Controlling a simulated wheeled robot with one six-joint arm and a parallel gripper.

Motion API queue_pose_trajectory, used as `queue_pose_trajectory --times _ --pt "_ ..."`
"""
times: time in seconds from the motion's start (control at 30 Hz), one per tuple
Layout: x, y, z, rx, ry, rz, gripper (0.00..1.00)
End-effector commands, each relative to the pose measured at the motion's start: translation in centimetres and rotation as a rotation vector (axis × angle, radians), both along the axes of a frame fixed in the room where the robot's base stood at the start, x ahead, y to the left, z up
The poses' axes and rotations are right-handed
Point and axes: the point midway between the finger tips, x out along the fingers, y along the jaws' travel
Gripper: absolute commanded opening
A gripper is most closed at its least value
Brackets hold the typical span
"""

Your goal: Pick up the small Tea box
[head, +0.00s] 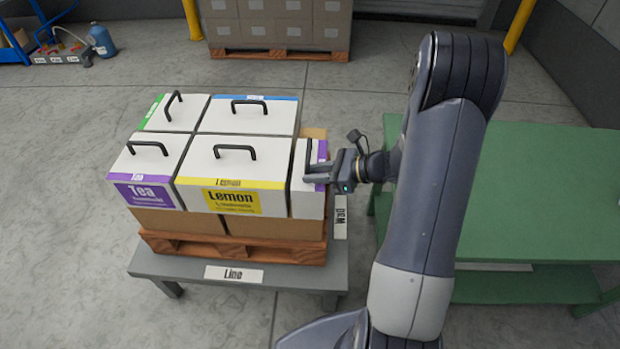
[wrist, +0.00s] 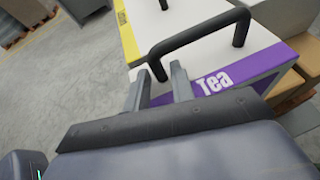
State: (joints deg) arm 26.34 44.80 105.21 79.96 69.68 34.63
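A white box with a purple strip (head: 309,186) stands at the right end of the stack in the head view. The wrist view shows this Tea box (wrist: 262,65) close up, with a black handle (wrist: 200,32) on top. My gripper (head: 308,172) reaches in from the right, over this box's top. In the wrist view my two fingers (wrist: 160,67) are apart, with the near leg of the handle appearing between their tips; I cannot tell whether they touch it. Another Tea box (head: 145,170), with a purple label, stands at the front left.
A large Lemon box (head: 232,165) adjoins on the left, with green-striped (head: 170,118) and blue-striped (head: 240,115) boxes behind. They sit on cartons and a pallet (head: 230,248) on a grey table (head: 190,268). A green table (head: 540,190) stands empty at right.

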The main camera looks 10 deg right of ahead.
Motion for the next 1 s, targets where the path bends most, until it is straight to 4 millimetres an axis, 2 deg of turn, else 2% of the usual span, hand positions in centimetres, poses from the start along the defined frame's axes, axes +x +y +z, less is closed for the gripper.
queue_pose_trajectory --times 0.2,0.47,1.0 --pt "0.01 0.00 0.02 0.000 0.000 0.000 0.22" --pt "0.00 -0.01 0.03 0.000 -0.001 0.000 0.00" --pt "0.01 -0.02 0.04 -0.001 -0.001 -0.001 0.00"
